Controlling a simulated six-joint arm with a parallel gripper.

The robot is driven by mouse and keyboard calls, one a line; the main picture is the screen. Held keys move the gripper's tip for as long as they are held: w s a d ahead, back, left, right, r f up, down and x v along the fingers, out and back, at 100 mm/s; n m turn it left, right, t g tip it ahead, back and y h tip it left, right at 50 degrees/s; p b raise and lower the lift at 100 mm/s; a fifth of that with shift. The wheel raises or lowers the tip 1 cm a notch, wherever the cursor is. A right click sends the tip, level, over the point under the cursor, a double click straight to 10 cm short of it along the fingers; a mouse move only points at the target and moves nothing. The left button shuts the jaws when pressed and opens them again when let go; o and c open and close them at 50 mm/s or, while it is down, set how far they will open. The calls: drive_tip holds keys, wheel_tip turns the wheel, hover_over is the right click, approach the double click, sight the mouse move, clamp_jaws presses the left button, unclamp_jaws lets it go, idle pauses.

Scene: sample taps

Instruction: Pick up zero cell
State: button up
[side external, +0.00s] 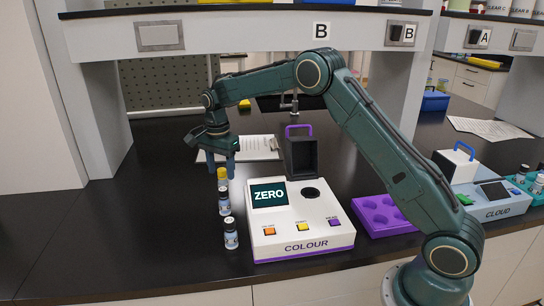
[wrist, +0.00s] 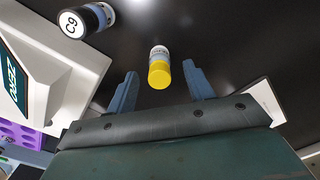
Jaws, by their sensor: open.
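A small vial with a yellow cap (side external: 222,173), likely the zero cell, stands on the dark bench left of the COLOUR meter. My gripper (side external: 221,166) is over it, with its fingers on either side of the cap in the side view. In the wrist view the yellow-capped vial (wrist: 159,68) shows between the two open fingers of my gripper (wrist: 160,76), with a gap on both sides. Its label is too small to read. The COLOUR meter (side external: 300,225) has an open dark well (side external: 310,193) and its screen reads ZERO.
A clipboard (side external: 258,145) lies behind. A purple tray (side external: 380,215) and the CLOUD meter (side external: 490,205) are at right. The bench at left is clear.

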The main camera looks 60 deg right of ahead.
sight(223, 183)
drive_tip(key=shift+f, duration=0.2)
drive_tip(key=shift+d+f, duration=0.1)
drive_tip(key=shift+f, duration=2.45)
drive_tip(key=c, duration=0.9)
